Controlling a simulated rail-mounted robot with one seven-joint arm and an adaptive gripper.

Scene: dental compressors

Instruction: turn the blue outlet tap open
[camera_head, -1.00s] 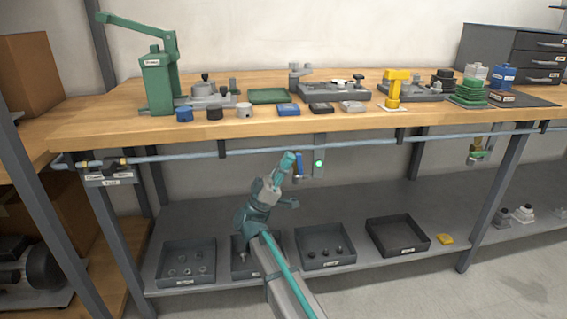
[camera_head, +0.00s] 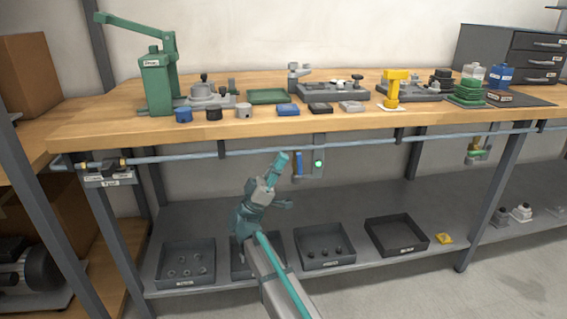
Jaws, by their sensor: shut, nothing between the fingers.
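The blue outlet tap (camera_head: 298,163) hangs below the pipe under the workbench, left of a small panel with a lit green lamp (camera_head: 319,164). Its blue lever looks about upright. My gripper (camera_head: 283,156) is shut and empty. Its teal fingers point up and to the right, just left of the lever, with a small gap showing between them in the picture. I cannot tell the distance in depth.
The pipe (camera_head: 220,154) runs along under the bench front (camera_head: 340,128). Dark trays (camera_head: 396,252) stand on the lower shelf beneath my arm. A bench leg (camera_head: 495,200) stands at right.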

